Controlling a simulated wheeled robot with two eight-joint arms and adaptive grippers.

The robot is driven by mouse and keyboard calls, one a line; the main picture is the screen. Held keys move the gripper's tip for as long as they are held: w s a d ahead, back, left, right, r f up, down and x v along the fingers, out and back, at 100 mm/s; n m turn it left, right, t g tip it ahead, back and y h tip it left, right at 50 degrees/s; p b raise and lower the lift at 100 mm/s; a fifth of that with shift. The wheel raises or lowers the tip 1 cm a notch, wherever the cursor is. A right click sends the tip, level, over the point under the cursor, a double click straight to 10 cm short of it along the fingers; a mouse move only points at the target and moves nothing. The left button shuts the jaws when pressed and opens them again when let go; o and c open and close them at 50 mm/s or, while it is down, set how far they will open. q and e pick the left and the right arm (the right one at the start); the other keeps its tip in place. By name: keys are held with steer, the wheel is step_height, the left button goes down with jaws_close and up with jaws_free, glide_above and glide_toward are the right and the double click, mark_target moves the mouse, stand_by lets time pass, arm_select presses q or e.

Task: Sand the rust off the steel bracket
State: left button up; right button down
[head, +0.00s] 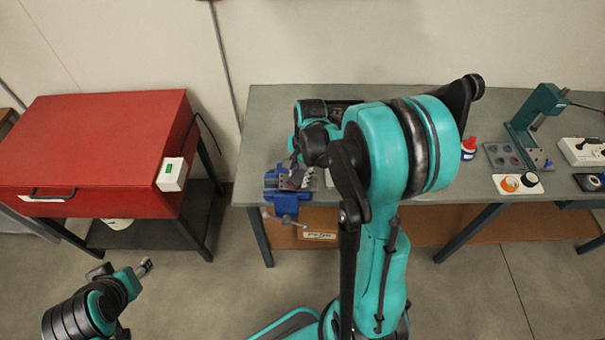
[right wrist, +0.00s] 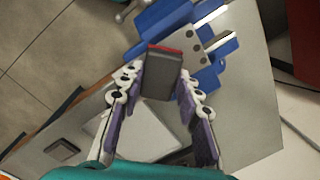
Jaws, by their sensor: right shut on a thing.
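A blue vise (head: 283,190) is at the front left edge of the workbench; it also shows in the right wrist view (right wrist: 160,28). The grey steel bracket (right wrist: 194,45), with dark holes, is at the vise jaws. My right gripper (right wrist: 160,88) is shut on a dark grey sanding block (right wrist: 162,78) with a red edge. The block is at the bracket; I cannot tell whether they touch. In the head view my right arm partly covers this area. My left gripper (head: 145,267) is low at the left, away from the bench; its finger opening is unclear.
A red cabinet (head: 95,140) with a white switch box (head: 172,174) stands left of the bench. On the bench's right are a green press (head: 530,120), a red-and-white bottle (head: 468,149) and small trays. A cardboard box (head: 318,225) sits on the lower shelf.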

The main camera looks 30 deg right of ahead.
steer(key=shift+w+a, duration=0.15)
steer(key=shift+a, duration=0.3)
steer(key=shift+w+a+r, duration=0.1)
steer(key=shift+w+a, duration=0.1)
steer(key=shift+a, duration=0.15)
steer(key=r+p, duration=0.2)
steer(key=r, duration=0.1)
steer(key=r+p, duration=0.2)
steer(key=shift+d+r, duration=0.25)
steer(key=shift+s+r, duration=0.1)
steer(key=shift+r, duration=0.15)
steer(key=r+p, duration=0.2)
steer(key=r, duration=0.1)
steer(key=shift+s+d, duration=0.1)
steer(key=shift+d, duration=0.1)
